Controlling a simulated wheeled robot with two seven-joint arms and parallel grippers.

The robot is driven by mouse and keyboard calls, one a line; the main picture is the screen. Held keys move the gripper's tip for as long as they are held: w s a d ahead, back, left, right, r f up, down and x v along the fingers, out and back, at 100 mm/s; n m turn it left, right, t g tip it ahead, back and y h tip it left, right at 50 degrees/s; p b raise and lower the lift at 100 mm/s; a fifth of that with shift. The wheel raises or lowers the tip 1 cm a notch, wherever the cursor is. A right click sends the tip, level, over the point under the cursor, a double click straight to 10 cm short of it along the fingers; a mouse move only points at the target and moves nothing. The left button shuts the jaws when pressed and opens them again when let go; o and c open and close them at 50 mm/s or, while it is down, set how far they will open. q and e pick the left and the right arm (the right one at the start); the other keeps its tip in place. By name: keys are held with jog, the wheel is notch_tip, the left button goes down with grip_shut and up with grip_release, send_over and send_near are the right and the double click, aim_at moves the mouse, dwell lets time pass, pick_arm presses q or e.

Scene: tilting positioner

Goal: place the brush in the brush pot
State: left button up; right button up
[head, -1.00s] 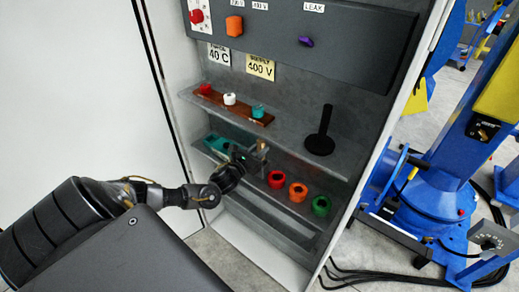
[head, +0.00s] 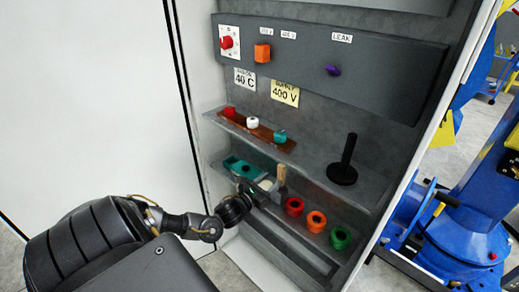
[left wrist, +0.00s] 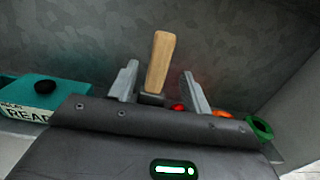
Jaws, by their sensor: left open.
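The brush shows as an upright pale wooden handle (head: 281,176) on the lower shelf of the cabinet, left of the red ring. In the left wrist view its handle (left wrist: 160,62) leans slightly right, with a dark block (left wrist: 152,99) at its foot. I cannot tell whether this block is the brush pot or part of the brush. My left gripper (head: 270,189) is at the lower shelf beside the handle. In the left wrist view its two fingers (left wrist: 160,82) stand apart, one on each side of the handle, with gaps. My right gripper is not in view.
Red (head: 294,206), orange (head: 316,221) and green (head: 340,237) rings sit right of the brush. A teal box (head: 240,168) is left. Above, the upper shelf carries a brown rack (head: 262,131) and a black stand (head: 342,174).

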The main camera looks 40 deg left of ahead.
pick_arm(q)
jog(key=s+b, duration=0.1)
jog(key=s, duration=0.5)
jog(key=shift+s, duration=0.4)
jog(key=s+f+n+g+y, duration=0.1)
jog(key=s+f+n+g, duration=0.4)
jog(key=f, duration=0.6)
jog(key=s+a+f+n+y, duration=0.1)
jog(key=s+f+n, duration=0.1)
jog(key=f+n, duration=0.7)
jog(key=s+f+n+g+y, duration=0.1)
jog(key=s+f+n+g, duration=0.25)
jog(key=f, duration=0.95)
jog(key=s+d+f+n+g, duration=0.2)
jog(key=s+d+f+n, duration=0.15)
jog(key=s+f, duration=0.25)
jog(key=s+d+f+n+g, duration=0.2)
jog(key=s+f+n, duration=0.25)
jog(key=s, duration=0.25)
jog(key=s+d+f+n+g+h, duration=0.1)
jog(key=s+d+f+n+g, duration=0.1)
jog(key=s+d+f+n, duration=0.2)
jog(key=s+d+f+n+g+h, duration=0.2)
jog(key=s+d+f+n, duration=0.2)
jog(key=s+d, duration=0.5)
jog(key=s, duration=0.4)
jog(key=shift+s+d+g, duration=0.35)
jog(key=shift+s+d, duration=0.05)
jog(key=shift+f, duration=0.1)
